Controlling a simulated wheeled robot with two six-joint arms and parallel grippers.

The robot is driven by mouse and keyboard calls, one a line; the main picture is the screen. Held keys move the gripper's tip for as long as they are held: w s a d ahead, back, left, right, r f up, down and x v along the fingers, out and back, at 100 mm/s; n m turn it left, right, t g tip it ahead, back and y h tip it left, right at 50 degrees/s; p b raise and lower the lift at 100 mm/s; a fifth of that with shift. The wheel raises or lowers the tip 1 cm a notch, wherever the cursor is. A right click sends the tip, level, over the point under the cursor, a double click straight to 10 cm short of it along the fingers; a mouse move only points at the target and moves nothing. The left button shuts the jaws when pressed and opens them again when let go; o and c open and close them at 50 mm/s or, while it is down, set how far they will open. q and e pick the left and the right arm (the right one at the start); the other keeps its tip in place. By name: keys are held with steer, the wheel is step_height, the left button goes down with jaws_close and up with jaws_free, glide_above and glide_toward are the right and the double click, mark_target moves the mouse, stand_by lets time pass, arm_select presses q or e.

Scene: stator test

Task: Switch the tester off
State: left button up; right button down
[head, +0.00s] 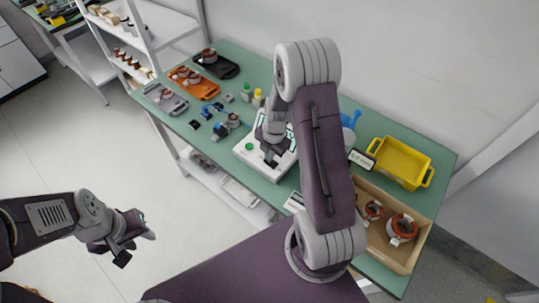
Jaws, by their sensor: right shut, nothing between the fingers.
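The tester (284,169) is a white box on the green table, in the middle of the head view. A round green button (249,147) shows at its left side. My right gripper (270,158) is shut and empty, pointing down over the tester's top. I cannot tell whether its tips touch the tester. The gripper and arm hide part of the tester's top, and any other switch there. My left gripper (137,249) is open and empty, over the floor at the lower left, well away from the table.
Grey, orange (194,83) and black trays holding copper-wound parts stand at the table's far left. Small bottles (247,92) and blue parts lie near the tester. A yellow bin (401,163) and a cardboard box (383,248) with stators are at the right.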

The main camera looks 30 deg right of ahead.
steer(key=shift+w+f+b, duration=0.15)
steer(key=shift+f+b, duration=0.35)
steer(key=shift+b, duration=0.45)
steer(key=shift+s+a+r+p, duration=0.15)
steer(key=shift+s+r+p, duration=0.05)
steer(key=shift+r+p, duration=0.15)
steer(key=shift+f, duration=0.15)
steer(key=shift+s, duration=0.1)
steer(key=shift+s+b, duration=0.3)
steer(key=shift+b, duration=0.1)
steer(key=shift+s+d, duration=0.25)
steer(key=shift+s, duration=0.05)
steer(key=shift+d, duration=0.1)
